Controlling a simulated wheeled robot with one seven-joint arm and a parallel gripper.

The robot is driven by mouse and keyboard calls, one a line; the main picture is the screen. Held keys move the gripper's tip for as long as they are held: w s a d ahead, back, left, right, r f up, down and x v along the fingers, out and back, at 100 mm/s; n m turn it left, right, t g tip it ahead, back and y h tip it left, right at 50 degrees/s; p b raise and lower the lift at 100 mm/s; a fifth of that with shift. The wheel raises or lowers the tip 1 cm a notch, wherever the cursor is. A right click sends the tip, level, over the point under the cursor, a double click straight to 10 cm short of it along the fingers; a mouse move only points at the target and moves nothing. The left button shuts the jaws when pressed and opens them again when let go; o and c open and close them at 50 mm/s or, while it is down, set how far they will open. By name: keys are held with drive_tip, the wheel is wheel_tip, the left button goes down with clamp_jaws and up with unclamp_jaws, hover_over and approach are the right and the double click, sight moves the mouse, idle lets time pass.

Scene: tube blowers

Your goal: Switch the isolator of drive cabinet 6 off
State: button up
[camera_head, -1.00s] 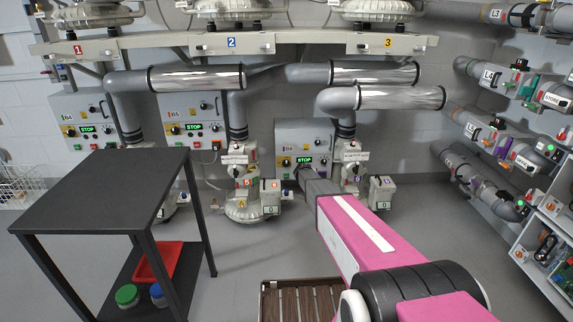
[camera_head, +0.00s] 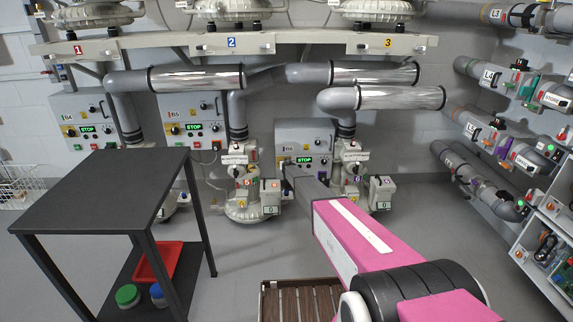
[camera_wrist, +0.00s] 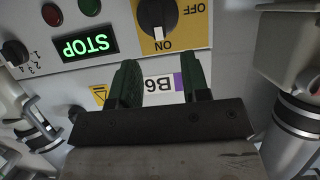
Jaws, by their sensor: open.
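Drive cabinet 6 (camera_head: 318,135) is the grey box low on the back wall, with a green STOP display. In the wrist view, which is upside down, its isolator (camera_wrist: 157,14) is a black knob on a yellow plate (camera_wrist: 194,30) marked ON and OFF. The B6 label (camera_wrist: 158,84) shows between my fingers. My gripper (camera_wrist: 162,75) is open and empty, with its fingertips short of the knob in the picture; the depth gap is unclear. In the head view my arm hides part of the cabinet front.
Beside the STOP display (camera_wrist: 84,44) are a red (camera_wrist: 52,14) and a green lamp and a small rotary selector (camera_wrist: 15,52). A blower with pipework (camera_head: 350,165) stands right of the cabinet. A black table (camera_head: 110,190) stands left.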

drive_tip(key=x, duration=0.6)
clamp_jaws()
